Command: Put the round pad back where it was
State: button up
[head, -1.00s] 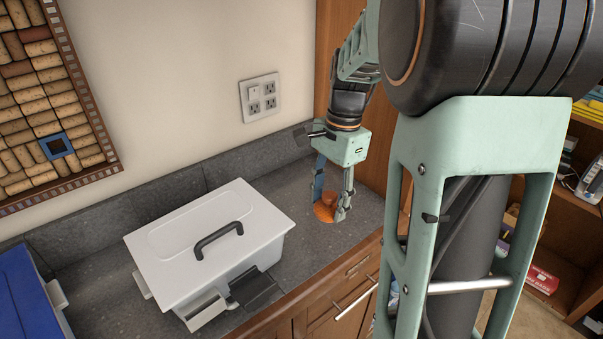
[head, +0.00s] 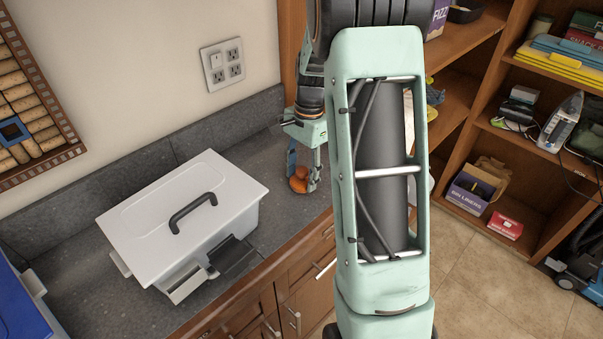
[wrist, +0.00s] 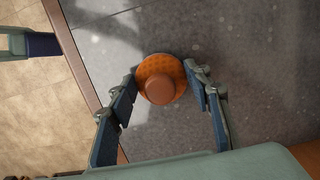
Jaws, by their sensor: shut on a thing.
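The round pad (head: 299,184) is orange, with a raised round knob in its middle. It is at the far right part of the grey counter, and I cannot tell whether it touches the surface. My gripper (head: 304,176) points down over it, with its fingers shut on the pad. In the wrist view the pad (wrist: 160,80) sits between the two fingertips (wrist: 160,84), with its knob facing the camera. My arm hides part of the counter's right end in the head view.
A white lidded box (head: 150,215) with a black handle stands on the grey counter (head: 240,155), left of the pad. A blue-lidded container (head: 22,310) is at the lower left. Wooden shelves (head: 470,120) with goods stand at the right. Counter between box and pad is clear.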

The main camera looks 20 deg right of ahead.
aim_at(306, 168)
jog(key=shift+f, duration=0.2)
jog(key=o, duration=1)
jog(key=r, duration=0.4)
jog(key=d+r, duration=0.1)
jog(key=r, duration=0.7)
jog(key=shift+w+d+r, duration=0.15)
jog(key=shift+w+r, duration=0.05)
jog(key=shift+w, duration=0.05)
